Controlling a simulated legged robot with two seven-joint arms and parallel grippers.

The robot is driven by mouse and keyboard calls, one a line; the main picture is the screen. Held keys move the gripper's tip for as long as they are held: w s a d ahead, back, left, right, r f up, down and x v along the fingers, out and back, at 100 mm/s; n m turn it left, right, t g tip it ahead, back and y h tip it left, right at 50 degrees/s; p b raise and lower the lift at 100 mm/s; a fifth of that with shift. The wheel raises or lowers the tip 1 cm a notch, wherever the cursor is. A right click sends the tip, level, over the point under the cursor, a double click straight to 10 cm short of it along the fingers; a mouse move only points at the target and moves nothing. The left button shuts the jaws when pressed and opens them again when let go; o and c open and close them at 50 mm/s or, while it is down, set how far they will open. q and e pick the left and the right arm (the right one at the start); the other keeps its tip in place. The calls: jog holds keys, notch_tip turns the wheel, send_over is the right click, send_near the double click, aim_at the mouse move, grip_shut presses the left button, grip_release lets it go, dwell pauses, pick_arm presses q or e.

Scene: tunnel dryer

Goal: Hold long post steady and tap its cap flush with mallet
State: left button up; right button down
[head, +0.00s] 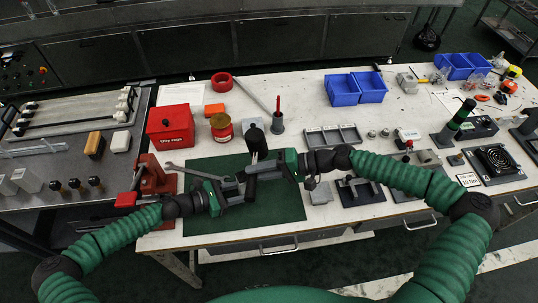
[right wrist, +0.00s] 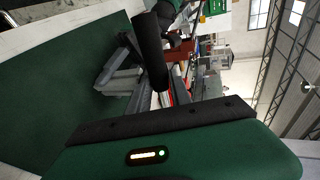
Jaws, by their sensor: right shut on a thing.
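My right gripper (head: 262,168) is over the green mat (head: 215,225) in the head view, shut on a dark upright thing (head: 257,138). A dark cylinder (right wrist: 152,52) also shows in front of the palm in the right wrist view; I cannot tell whether it is the mallet's handle or the post. My left gripper (head: 236,186) is close beside the right one, low over the mat; its jaws are too small to read. A long grey rod (head: 252,94) lies slantwise on the table behind. I cannot make out a cap or a mallet head for certain.
An open-end wrench (head: 195,171) lies at the mat's left edge, by a red vise (head: 152,172). A red box (head: 170,125), a round tin (head: 221,127) and a grey cup with a red-handled tool (head: 278,122) stand behind. Blue bins (head: 343,89) are farther back. The mat's front is clear.

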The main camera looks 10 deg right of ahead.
notch_tip(320, 180, up, 7)
jog(key=n+g+y, duration=0.2)
send_over(247, 199)
jog(key=shift+f, duration=2.45)
jog(key=shift+f, duration=1.15)
jog(key=shift+r, duration=1.1)
jog(key=shift+w+r, duration=0.1)
